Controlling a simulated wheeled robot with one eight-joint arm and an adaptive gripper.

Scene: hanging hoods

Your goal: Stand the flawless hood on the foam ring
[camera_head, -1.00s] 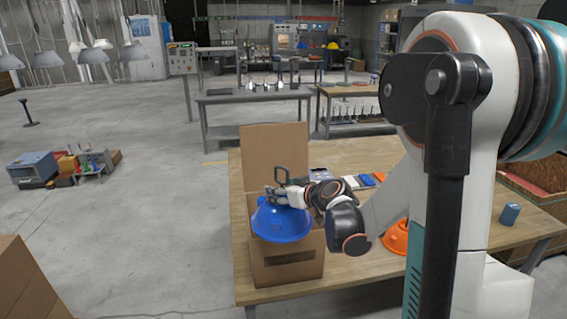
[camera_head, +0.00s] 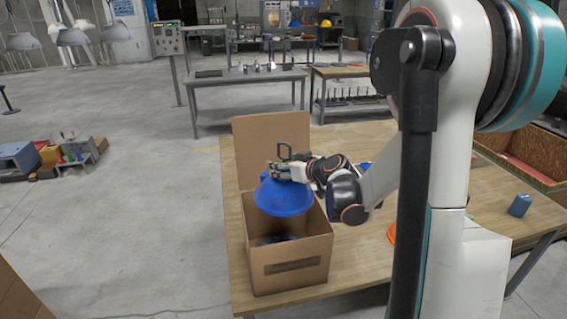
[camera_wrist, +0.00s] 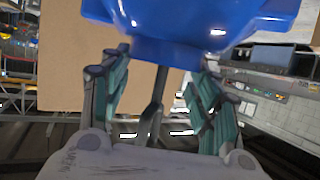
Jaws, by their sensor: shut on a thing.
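A blue hood (camera_head: 284,198) hangs from my gripper (camera_head: 281,173) above the open cardboard box, wide rim down. My gripper is shut on its narrow top. In the wrist view the hood's glossy blue neck (camera_wrist: 210,45) sits between the two fingers; most of its surface is out of that frame, so I cannot tell whether it has flaws. An orange thing (camera_head: 392,234), partly hidden behind my arm, lies on the wooden table. I cannot make out a foam ring in these views.
The cardboard box (camera_head: 290,275) stands at the table's (camera_head: 350,262) near left corner, flap (camera_head: 268,148) upright behind; something dark blue lies inside. A small blue block (camera_head: 520,205) is at the right. Grey benches (camera_head: 245,77) stand behind.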

